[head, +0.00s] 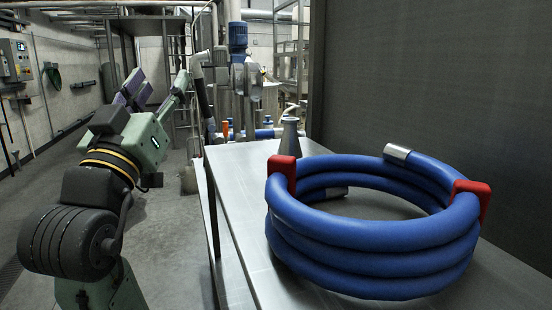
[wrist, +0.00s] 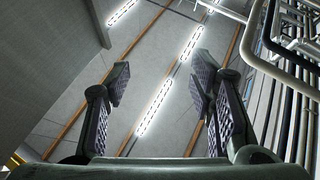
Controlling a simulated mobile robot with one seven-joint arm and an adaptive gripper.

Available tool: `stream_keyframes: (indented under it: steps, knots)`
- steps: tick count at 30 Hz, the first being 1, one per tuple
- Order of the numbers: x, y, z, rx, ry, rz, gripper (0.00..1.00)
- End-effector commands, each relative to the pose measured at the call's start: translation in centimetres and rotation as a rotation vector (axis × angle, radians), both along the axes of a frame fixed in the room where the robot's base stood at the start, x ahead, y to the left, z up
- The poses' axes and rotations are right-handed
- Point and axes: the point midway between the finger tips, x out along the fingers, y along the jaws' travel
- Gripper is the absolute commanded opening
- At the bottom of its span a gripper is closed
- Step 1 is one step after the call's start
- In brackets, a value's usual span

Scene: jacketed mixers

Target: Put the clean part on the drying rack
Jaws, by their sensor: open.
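A grey metal cone-shaped piece (head: 290,138) stands upright on the steel table (head: 236,172), behind a blue hose coil; its lower part is partly hidden by the coil. I cannot tell whether it is the clean part. No drying rack can be made out for sure. My gripper (wrist: 160,76) is open and empty in the wrist view, its two fingers wide apart and pointing up at the ceiling lights. In the head view my arm is raised at the left, apart from the table.
The blue hose coil (head: 370,235) with red clips fills the table's right side. A grey wall (head: 430,80) rises behind it. Small orange and blue items (head: 265,133) show beyond the table, near a mixer with a blue motor (head: 238,38). The floor left of the table is clear.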

Motion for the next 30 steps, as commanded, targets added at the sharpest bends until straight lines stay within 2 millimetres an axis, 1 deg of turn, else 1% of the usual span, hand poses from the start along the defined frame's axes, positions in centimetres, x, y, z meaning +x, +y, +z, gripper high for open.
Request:
stream_keyframes:
  steps: [1,2,3,6,9,11,13,18,21,26,30]
  knots:
    - [1.7,-3.7,-1.1,0.043,0.102,-0.114,0.49]
    - [2.4,-5.7,-1.9,0.069,0.166,-0.178,0.49]
    - [3.1,-8.1,-3.1,0.105,0.246,-0.25,0.49]
    - [3.6,-12.5,-5.5,0.188,0.4,-0.377,0.49]
    - [3.5,-14.6,-7.0,0.244,0.487,-0.439,0.49]
    - [3.7,-15.3,-7.4,0.258,0.511,-0.457,0.49]
    - [4.4,-15.9,-7.5,0.262,0.522,-0.464,0.49]
    - [6.8,-17.3,-7.5,0.262,0.521,-0.463,0.49]
    - [7.7,-17.9,-7.5,0.26,0.519,-0.462,0.49]
    - [8.7,-18.3,-7.5,0.259,0.519,-0.46,0.49]
    - [10.7,-19.2,-7.3,0.258,0.521,-0.461,0.49]
